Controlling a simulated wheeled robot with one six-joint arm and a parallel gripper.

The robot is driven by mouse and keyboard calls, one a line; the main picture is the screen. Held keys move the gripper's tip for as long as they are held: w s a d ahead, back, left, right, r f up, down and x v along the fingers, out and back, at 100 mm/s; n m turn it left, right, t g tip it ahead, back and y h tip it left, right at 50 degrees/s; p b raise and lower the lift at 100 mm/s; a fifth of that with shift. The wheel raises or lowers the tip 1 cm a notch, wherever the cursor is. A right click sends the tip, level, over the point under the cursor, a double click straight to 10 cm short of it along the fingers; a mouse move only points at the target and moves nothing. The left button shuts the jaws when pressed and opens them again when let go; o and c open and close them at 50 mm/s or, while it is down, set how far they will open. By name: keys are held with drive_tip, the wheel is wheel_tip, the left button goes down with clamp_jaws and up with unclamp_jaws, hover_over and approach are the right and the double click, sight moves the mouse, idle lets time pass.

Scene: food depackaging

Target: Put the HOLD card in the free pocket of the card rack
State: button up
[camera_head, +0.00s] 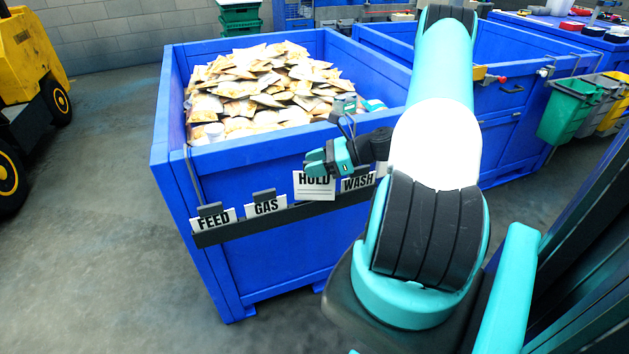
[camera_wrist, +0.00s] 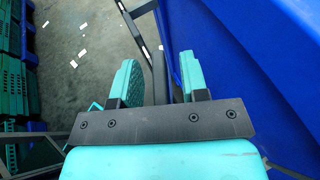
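The HOLD card (camera_head: 314,190) is white with black letters. The card's lower edge is close to the rail of the card rack (camera_head: 275,220), between the GAS card (camera_head: 266,206) and the WASH card (camera_head: 357,181). It shows more of its face than those cards do. I cannot tell whether its lower edge has entered the pocket. In the wrist view my teal fingers (camera_wrist: 160,85) flank a narrow dark strip; the card's face does not show.
The FEED card (camera_head: 214,221) sits at the rack's left end. The rack is on the front of a blue crate (camera_head: 270,265) filled with food packets (camera_head: 265,85). A second blue crate (camera_head: 500,140) stands at right. Open floor lies at left, near a yellow vehicle (camera_head: 30,60).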

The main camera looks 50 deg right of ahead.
clamp_jaws()
drive_tip(key=shift+r, duration=0.1)
